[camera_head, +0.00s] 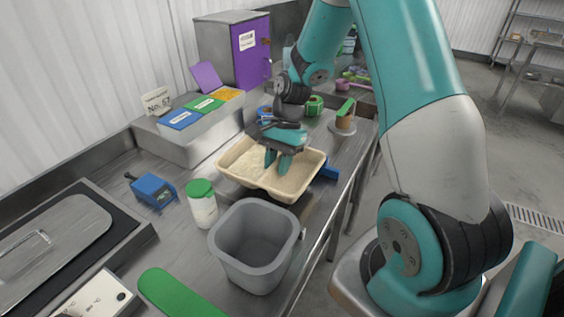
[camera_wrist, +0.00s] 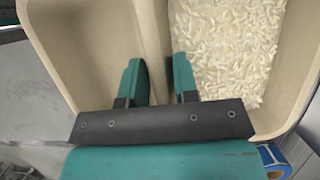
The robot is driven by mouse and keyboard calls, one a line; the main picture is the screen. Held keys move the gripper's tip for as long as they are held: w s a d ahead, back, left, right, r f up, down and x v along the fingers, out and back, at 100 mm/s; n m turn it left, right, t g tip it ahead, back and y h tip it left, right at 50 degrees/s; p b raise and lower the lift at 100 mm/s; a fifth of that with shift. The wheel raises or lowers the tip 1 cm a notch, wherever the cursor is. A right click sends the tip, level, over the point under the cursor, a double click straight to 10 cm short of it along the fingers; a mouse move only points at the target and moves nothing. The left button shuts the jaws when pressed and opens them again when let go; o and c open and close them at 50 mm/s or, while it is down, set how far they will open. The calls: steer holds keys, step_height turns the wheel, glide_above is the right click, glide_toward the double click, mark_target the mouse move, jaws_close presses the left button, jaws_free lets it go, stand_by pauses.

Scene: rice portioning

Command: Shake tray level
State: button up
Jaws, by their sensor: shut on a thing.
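The beige tray (camera_head: 262,192) has two compartments split by a divider (camera_wrist: 152,45). In the wrist view, pale rice grains (camera_wrist: 228,50) lie in the right compartment, and the visible part of the left compartment (camera_wrist: 85,45) is bare. In the head view, the rice (camera_head: 242,161) shows in the left part of the tray. My gripper (camera_head: 278,163) points down into the tray's middle. It also shows in the wrist view (camera_wrist: 160,80), with one teal finger on each side of the divider, shut on it. I cannot tell whether the tray touches the bench.
A grey bin (camera_head: 255,240) stands just in front of the tray. A green-lidded jar (camera_head: 202,203) and a blue device (camera_head: 153,190) are to the left. A metal box with coloured lids (camera_head: 190,135) is behind left. A green-topped cup (camera_head: 345,117) stands behind right.

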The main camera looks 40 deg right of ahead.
steer(key=shift+s+d+r+p, duration=0.15)
steer(key=shift+s+d, duration=0.1)
steer(key=shift+s, duration=0.4)
steer(key=shift+s+d+p, duration=0.15)
steer(key=shift+s+d, duration=0.05)
steer(key=shift+s, duration=0.4)
steer(key=shift+w+a+p, duration=0.25)
steer(key=shift+w+p, duration=0.2)
steer(key=shift+w, duration=0.2)
steer(key=shift+w+a+p, duration=0.25)
steer(key=shift+w+p, duration=0.15)
steer(key=shift+w, duration=0.25)
steer(key=s, duration=0.1)
steer(key=s+d, duration=0.1)
steer(key=shift+s+p, duration=0.35)
steer(key=shift+w+a+p, duration=0.25)
steer(key=shift+w+p, duration=0.1)
steer(key=shift+w, duration=0.3)
steer(key=shift+w+a+p, duration=0.25)
steer(key=shift+w+p, duration=0.05)
steer(key=shift+w, duration=0.35)
steer(key=s, duration=0.1)
steer(key=s+d, duration=0.1)
steer(key=shift+s+p, duration=0.3)
steer(key=shift+p, duration=0.05)
steer(key=shift+w+a, duration=0.25)
steer(key=shift+w, duration=0.45)
steer(key=shift+f, duration=0.25)
steer(key=shift+f+b, duration=0.4)
steer(key=shift+f, duration=0.45)
